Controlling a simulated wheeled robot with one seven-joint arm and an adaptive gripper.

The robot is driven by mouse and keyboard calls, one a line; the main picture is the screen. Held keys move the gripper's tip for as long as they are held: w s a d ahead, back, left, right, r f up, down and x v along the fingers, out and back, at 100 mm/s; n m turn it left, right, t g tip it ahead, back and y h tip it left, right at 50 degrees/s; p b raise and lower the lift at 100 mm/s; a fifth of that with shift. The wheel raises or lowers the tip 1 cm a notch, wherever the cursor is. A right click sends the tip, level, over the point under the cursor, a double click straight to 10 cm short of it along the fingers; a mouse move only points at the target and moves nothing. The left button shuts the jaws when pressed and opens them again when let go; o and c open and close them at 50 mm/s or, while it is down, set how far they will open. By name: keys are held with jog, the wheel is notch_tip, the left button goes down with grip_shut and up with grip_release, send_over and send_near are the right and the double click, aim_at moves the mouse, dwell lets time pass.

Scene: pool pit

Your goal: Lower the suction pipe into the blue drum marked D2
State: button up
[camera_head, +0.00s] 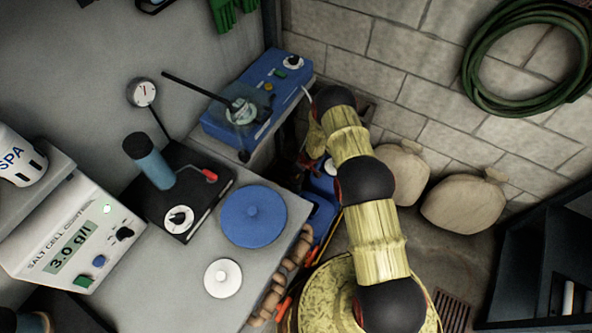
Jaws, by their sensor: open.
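My arm reaches up from the bottom right and bends down at the back. The dark end below its last yellow sleeve, my gripper (307,168), is small and mostly hidden beside the bench edge. It stands over or beside blue drum-like shapes (319,209), which show only in part between the bench and my arm. No D2 mark can be read. I cannot make out the suction pipe for certain. A thin black rod (195,88) slants across the blue pump unit (272,72), and a thin pale line runs off that unit's right end.
The grey bench holds a blue lid (253,216), a white lid (223,278), a black plate with a blue-handled tool (150,162) and a salt cell controller (66,245). Tan sacks (464,203) lie by the wall. A green hose (526,58) hangs above. Some floor is clear at right.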

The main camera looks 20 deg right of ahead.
jog(key=shift+w+a+f, duration=0.1)
jog(key=shift+f, duration=0.25)
grip_shut()
dwell(0.4)
jog(key=c, duration=0.7)
grip_release()
jog(key=c, duration=0.4)
jog(key=shift+r, duration=0.15)
